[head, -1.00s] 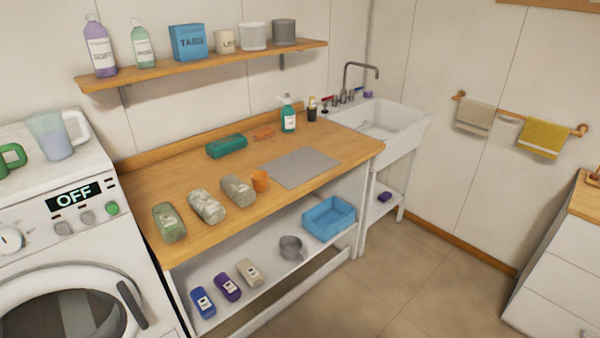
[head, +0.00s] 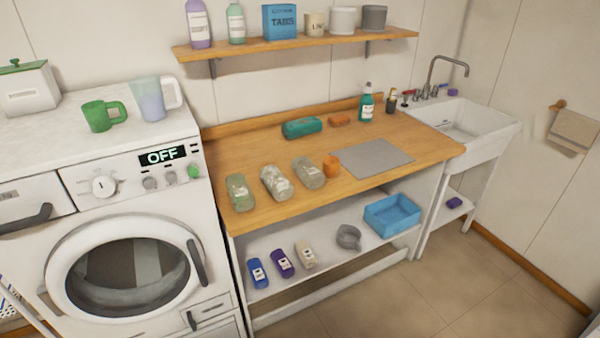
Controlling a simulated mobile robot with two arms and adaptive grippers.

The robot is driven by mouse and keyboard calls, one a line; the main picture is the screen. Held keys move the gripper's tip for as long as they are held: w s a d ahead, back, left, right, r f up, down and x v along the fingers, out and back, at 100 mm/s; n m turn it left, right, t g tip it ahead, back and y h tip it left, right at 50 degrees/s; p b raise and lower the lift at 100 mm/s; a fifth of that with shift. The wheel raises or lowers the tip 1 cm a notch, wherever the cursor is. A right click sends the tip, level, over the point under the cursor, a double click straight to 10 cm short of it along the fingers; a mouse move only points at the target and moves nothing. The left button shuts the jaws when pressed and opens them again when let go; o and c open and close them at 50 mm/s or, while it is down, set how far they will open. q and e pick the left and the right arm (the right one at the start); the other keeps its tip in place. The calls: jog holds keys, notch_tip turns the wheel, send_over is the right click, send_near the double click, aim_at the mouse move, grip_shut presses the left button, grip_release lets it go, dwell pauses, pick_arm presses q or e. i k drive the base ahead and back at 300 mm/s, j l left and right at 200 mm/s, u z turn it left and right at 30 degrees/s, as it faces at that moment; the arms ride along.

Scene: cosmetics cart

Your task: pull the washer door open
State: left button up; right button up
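The white washer (head: 40,165) stands at the left of the head view, with its display reading OFF (head: 162,156). Its round door (head: 70,245) has a white ring and dark glass and looks shut. A dark upright handle (head: 195,262) sits at the right side of the door. Neither of my grippers is in view.
A green mug (head: 100,117) and a clear jug (head: 150,100) stand on the washer top. The wooden counter (head: 225,150) adjoins the washer on the right, holding rolled towels (head: 275,183). A drying rack (head: 22,312) shows at bottom left.

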aim_at(59, 294)
jog(key=u, duration=1.35)
